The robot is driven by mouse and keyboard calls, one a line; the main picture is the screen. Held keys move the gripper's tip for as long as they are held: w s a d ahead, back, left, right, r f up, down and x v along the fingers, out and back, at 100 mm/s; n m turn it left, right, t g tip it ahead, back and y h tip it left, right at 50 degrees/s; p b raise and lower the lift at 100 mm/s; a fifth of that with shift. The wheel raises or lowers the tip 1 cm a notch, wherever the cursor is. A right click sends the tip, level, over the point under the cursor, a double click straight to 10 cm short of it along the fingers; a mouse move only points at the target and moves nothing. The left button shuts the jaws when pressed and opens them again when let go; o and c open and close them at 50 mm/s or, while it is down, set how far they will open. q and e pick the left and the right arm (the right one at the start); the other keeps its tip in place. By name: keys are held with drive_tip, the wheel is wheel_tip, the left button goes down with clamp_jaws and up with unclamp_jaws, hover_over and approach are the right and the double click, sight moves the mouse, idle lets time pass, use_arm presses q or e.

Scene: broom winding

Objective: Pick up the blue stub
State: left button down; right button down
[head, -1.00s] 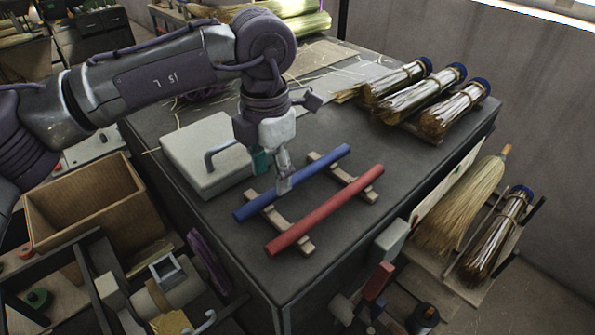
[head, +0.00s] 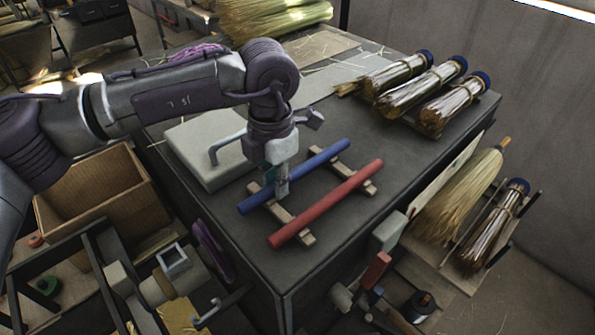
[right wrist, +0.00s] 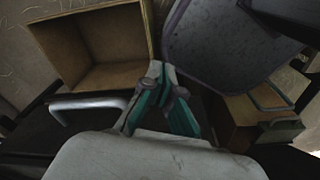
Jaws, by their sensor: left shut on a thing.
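The blue stub (head: 319,159) is a long blue rod lying slantwise across two wooden rests (head: 296,232) on the dark workbench. My left gripper (head: 277,188) points down in the head view and is shut on the blue stub, left of its middle. The fingers hide a short piece of it. I cannot tell whether the stub is slightly clear of the rests. My right gripper (right wrist: 160,95) shows only in the right wrist view, with teal finger pads leaning together towards the tips. Nothing shows between them, and their exact gap is unclear.
A red rod (head: 328,202) lies parallel beside the blue stub on the same rests. A pale grey block (head: 195,140) stands close left. Several bound bristle bundles (head: 432,84) lie at the back right. The dark bench top (head: 400,150) is clear right of the rods.

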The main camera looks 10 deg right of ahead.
use_arm(q)
drive_tip(key=shift+r+b, duration=0.8)
drive_tip(key=r, duration=0.1)
drive_tip(key=r+b, duration=0.1)
drive_tip(key=shift+w+d+r+b, duration=0.35)
drive_tip(key=shift+w+r+b, duration=0.05)
drive_tip(key=w+d+r+b, duration=0.1)
drive_tip(key=w+d+r, duration=0.5)
drive_tip(key=w, duration=0.2)
drive_tip(key=shift+w+d+r, duration=0.2)
drive_tip(key=shift+d+r, duration=0.05)
drive_tip(key=shift+r, duration=0.05)
drive_tip(key=shift+a, duration=0.1)
